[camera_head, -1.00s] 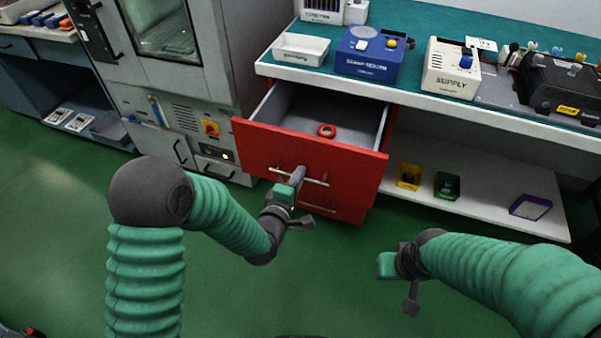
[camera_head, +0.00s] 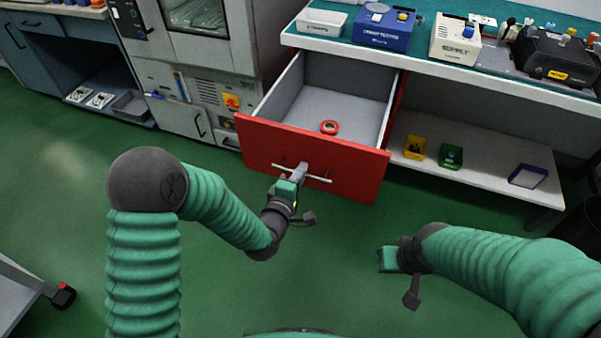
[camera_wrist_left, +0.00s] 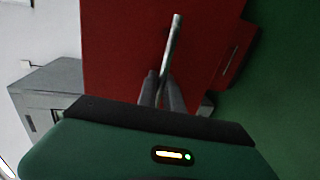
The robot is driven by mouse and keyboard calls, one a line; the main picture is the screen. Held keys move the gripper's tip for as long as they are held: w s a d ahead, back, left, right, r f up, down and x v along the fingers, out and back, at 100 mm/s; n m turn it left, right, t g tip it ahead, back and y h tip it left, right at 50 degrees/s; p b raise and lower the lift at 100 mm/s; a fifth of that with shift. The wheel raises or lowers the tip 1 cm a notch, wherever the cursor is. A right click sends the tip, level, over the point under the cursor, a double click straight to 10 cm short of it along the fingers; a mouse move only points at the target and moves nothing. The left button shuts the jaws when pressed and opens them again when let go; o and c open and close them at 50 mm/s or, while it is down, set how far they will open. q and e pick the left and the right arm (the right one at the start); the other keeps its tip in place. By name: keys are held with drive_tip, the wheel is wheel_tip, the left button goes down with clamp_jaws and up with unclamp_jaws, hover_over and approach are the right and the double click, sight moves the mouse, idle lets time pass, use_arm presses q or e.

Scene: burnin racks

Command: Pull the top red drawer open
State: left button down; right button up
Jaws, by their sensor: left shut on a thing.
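The top red drawer (camera_head: 325,160) stands well open under the teal-topped bench, its grey inside showing. A red ring-shaped item (camera_head: 329,127) lies on the drawer floor. My left gripper (camera_head: 300,173) is shut on the silver bar handle (camera_head: 318,179) at the drawer front. In the left wrist view the two dark fingers close around the handle (camera_wrist_left: 174,45) before the red front (camera_wrist_left: 120,45). My right gripper (camera_head: 386,259) hangs over the green floor at the right, away from the drawer; its fingers do not show clearly.
A grey oven cabinet (camera_head: 185,110) stands left of the drawer. The bench (camera_head: 450,75) carries a white tray, a blue tester and a supply unit. Yellow, green and purple bins sit on the lower shelf (camera_head: 480,170). A cart corner with a caster (camera_head: 63,296) is at lower left. Green floor is clear between.

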use_arm(q)
drive_tip(key=shift+f, duration=0.2)
drive_tip(key=c, duration=1.5)
unclamp_jaws()
drive_tip(key=shift+r, duration=0.15)
drive_tip(key=p+v, duration=1.3)
drive_tip(key=v, duration=0.3)
drive_tip(key=shift+s+a+p, duration=0.15)
drive_tip(key=shift+s+p, duration=0.2)
drive_tip(key=shift+p, duration=0.05)
